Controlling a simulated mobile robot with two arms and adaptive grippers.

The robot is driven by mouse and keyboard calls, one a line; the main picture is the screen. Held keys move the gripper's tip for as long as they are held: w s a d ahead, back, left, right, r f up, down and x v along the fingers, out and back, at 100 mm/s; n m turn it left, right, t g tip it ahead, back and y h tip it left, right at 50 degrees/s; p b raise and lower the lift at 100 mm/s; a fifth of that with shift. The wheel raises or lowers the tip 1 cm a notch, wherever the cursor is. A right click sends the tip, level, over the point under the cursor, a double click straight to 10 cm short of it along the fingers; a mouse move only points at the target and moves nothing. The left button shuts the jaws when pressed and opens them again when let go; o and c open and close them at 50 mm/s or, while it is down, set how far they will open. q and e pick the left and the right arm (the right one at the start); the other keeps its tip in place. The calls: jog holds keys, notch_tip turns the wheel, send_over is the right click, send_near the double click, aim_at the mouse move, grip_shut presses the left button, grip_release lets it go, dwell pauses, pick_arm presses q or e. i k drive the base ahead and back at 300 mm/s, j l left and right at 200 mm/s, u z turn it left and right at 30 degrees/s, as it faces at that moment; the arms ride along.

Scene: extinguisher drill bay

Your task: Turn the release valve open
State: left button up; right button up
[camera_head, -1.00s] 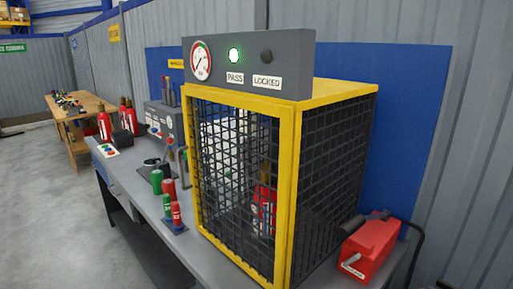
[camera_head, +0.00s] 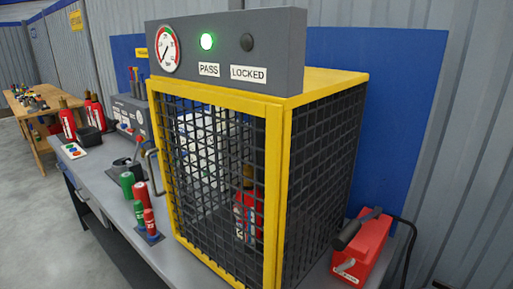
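A yellow-framed mesh cage (camera_head: 275,190) stands on the grey bench and appears closed. A red extinguisher (camera_head: 248,215) is inside it, partly hidden by the mesh. The grey panel (camera_head: 280,35) on top carries a dial gauge (camera_head: 165,48), a lit green lamp (camera_head: 207,41) over a PASS label, and a dark lamp (camera_head: 247,42) over a LOCKED label. I cannot make out which part is the release valve. Neither of my grippers is in view.
A red box (camera_head: 366,250) with a dark handle sits right of the cage, a black cable behind it. Green and red cylinders (camera_head: 140,195) stand left of the cage. A grey control box (camera_head: 130,112) and red extinguishers (camera_head: 94,112) stand farther back. A wooden table (camera_head: 38,140) is far left.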

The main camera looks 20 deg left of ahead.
aim_at(349, 262)
jog(key=k+j, duration=0.15)
jog(key=j, duration=0.2)
jog(key=k+j+z, duration=0.15)
jog(key=j, duration=0.2)
jog(key=k+j, duration=0.2)
jog(key=j, duration=0.15)
jog(key=k+j+z, duration=0.1)
jog(key=j, duration=0.25)
jog(key=k, duration=0.05)
